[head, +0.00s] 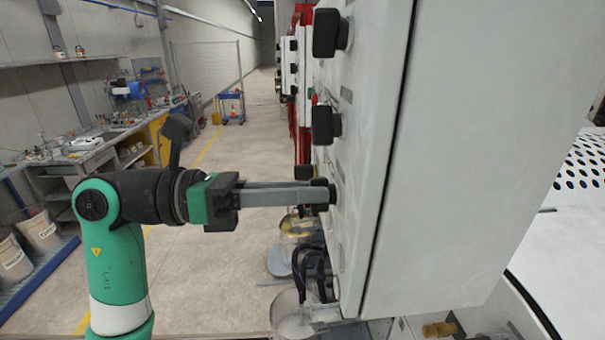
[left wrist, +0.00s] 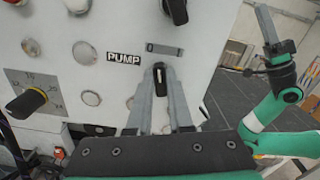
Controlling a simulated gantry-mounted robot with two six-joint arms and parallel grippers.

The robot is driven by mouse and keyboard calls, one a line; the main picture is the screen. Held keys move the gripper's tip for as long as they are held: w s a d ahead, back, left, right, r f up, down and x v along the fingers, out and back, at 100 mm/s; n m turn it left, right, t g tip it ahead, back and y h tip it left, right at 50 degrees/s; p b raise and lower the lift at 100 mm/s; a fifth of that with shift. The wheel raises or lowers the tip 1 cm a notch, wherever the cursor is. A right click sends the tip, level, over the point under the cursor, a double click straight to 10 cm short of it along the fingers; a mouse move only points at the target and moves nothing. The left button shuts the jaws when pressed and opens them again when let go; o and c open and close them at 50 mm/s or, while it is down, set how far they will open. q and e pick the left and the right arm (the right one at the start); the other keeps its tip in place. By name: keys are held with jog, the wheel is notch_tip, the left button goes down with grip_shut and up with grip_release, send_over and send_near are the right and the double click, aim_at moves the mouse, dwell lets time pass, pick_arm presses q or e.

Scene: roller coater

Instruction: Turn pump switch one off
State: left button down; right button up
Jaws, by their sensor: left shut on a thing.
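A black switch knob (left wrist: 159,78) sits on the white control panel (left wrist: 60,50), below and right of a PUMP label (left wrist: 124,59). A small plate marked 0 (left wrist: 164,49) is just above it. The knob stands about upright in the left wrist view, with a light mark near its top. My left gripper (head: 322,194) reaches the panel side of the cabinet, its two fingers on either side of this knob and shut on it. In the head view the fingers mostly hide the knob. My right gripper (left wrist: 272,45) shows at the right of the left wrist view, away from the panel; its opening is unclear.
More black knobs (head: 328,33) (head: 325,124) stick out of the cabinet above my left gripper. Another knob (left wrist: 26,103) is at the panel's left. The floor left of the cabinet is open, with a workbench (head: 85,157) beyond.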

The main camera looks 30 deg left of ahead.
pick_arm(q)
jog(key=shift+n+p, duration=1.05)
jog(key=shift+n, duration=0.45)
jog(key=c, duration=0.8)
grip_release()
jog(key=shift+a, duration=0.15)
jog(key=b+v, duration=0.3)
jog(key=v, duration=0.8)
jog(key=shift+s+a, duration=0.15)
jog(key=shift+a, duration=0.1)
